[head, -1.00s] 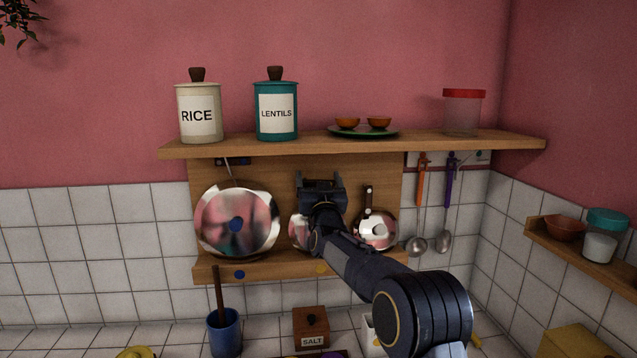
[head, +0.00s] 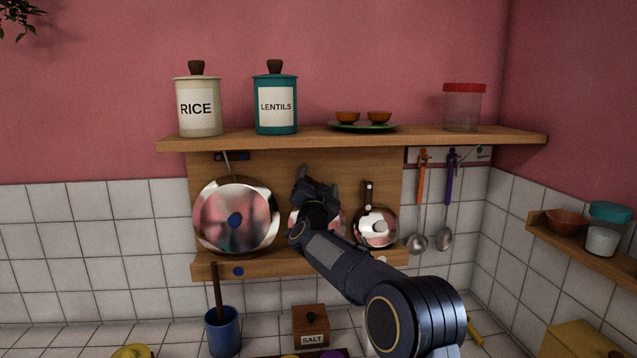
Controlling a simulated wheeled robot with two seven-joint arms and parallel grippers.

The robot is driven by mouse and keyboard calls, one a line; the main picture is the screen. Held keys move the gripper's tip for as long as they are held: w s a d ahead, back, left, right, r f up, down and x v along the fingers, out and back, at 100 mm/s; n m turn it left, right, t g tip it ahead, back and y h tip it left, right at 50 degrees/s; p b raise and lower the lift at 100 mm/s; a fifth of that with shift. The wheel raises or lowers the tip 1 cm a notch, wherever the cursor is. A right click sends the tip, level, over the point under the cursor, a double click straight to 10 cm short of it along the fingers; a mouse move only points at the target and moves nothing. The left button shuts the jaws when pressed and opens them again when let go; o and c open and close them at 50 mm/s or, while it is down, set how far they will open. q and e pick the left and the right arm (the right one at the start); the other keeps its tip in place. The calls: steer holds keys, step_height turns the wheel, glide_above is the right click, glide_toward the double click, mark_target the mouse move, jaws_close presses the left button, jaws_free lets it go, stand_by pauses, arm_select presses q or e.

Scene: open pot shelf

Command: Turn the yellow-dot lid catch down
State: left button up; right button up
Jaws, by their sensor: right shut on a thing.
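Lids stand in a row on a wooden rack under the shelf. The middle lid (head: 340,222) is mostly hidden behind my right gripper (head: 316,184), with only its shiny edges showing. My right gripper is up at the top of this lid, tilted, and shut on the yellow-dot lid catch, which the gripper itself hides. The yellow dot is covered by my arm. The large left lid (head: 258,215) has a blue knob, and a blue dot (head: 238,272) is on the ledge below it. The small right lid (head: 376,240) has an upright dark catch (head: 368,194). My left gripper is not in view.
The shelf (head: 330,138) above holds a rice canister (head: 200,110), a lentils canister (head: 276,108), bowls on a green plate (head: 362,127) and a red-lidded jar (head: 463,110). Ladles (head: 419,242) hang at the right. A salt box (head: 311,325) and blue pot (head: 223,330) stand below.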

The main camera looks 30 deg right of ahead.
stand_by(0.4)
steer(key=o, duration=1.4)
steer(key=shift+c, duration=0.2)
steer(key=shift+s+a+f, duration=0.15)
steer(key=shift+s, duration=0.05)
steer(key=b+v, duration=0.3)
steer(key=v, duration=0.4)
steer(key=shift+s+a, duration=0.1)
steer(key=shift+c, duration=0.4)
